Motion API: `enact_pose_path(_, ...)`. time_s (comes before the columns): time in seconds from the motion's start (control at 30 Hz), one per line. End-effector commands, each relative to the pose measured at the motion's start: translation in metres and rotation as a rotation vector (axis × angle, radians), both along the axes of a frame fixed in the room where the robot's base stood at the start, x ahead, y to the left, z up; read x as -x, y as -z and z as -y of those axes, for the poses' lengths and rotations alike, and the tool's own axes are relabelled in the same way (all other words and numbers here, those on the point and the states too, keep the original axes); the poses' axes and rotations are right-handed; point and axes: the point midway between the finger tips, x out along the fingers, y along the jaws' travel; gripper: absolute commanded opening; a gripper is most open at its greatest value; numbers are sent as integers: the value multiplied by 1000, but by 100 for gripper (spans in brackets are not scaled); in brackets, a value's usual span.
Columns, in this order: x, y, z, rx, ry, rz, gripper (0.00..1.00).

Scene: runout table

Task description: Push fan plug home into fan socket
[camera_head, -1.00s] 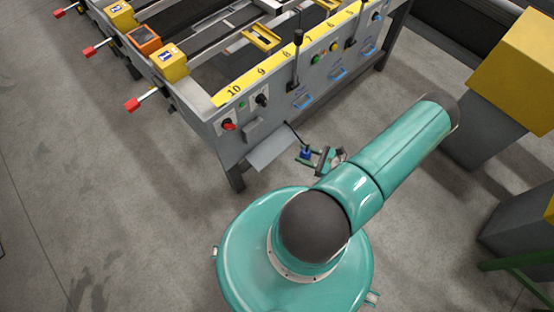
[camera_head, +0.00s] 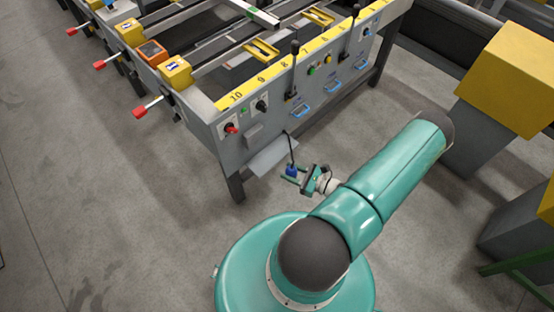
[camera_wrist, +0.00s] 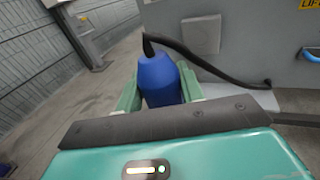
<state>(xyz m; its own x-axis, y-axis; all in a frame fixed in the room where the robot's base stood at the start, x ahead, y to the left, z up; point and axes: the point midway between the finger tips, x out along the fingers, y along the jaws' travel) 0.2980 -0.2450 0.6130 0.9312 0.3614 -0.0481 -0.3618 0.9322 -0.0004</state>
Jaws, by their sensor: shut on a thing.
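The fan plug (camera_head: 291,170) is a blue cylinder with a black cable at its top end. It also shows large in the wrist view (camera_wrist: 158,80), between the green fingers. My gripper (camera_head: 292,173) is shut on the plug and holds it in the air in front of the grey table's end panel, near the small shelf. The cable runs from the plug to the panel. I cannot make out the fan socket for certain. A grey box (camera_head: 253,132) sits on the panel beside a red knob, and a blank grey plate (camera_wrist: 201,35) shows in the wrist view.
The runout table (camera_head: 205,124) has a yellow numbered strip, levers, buttons and blue handles. A grey shelf (camera_head: 270,156) juts from its panel. Yellow-topped cabinets (camera_head: 505,75) stand at the right. The floor at the left is clear.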

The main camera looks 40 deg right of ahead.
Motion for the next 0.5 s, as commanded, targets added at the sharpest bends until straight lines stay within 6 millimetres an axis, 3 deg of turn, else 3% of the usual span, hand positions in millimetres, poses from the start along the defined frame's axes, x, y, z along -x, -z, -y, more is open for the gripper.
enact_pose_path(0.27, -60, -40, -57, -9, 77, 3, 11)
enact_pose_path(0.5, -134, -88, -131, -10, 175, 3, 11)
